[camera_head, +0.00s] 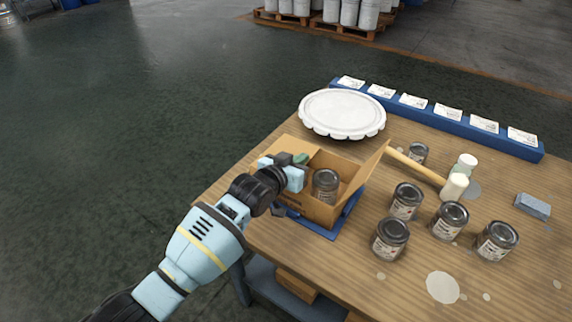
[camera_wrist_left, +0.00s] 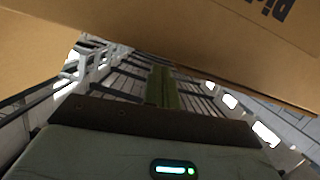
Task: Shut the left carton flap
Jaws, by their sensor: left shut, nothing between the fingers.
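The open carton (camera_head: 309,208) stands on a blue mat (camera_head: 322,228) near the table's left edge. A dark tin (camera_head: 325,184) shows inside it. A flap (camera_head: 374,165) on its right side stands up and leans outward. Cardboard (camera_head: 288,146) shows at the carton's back left, partly behind my left gripper; I cannot tell how far the left flap is folded. My left gripper (camera_head: 290,169) is shut and empty at the carton's left side; contact is unclear. In the left wrist view, printed cardboard (camera_wrist_left: 190,40) fills the top, very close. My right gripper is not in view.
A white scalloped round object (camera_head: 342,113) lies behind the carton. A blue rail with cards (camera_head: 440,118) runs along the back. Floor left of the table is clear.

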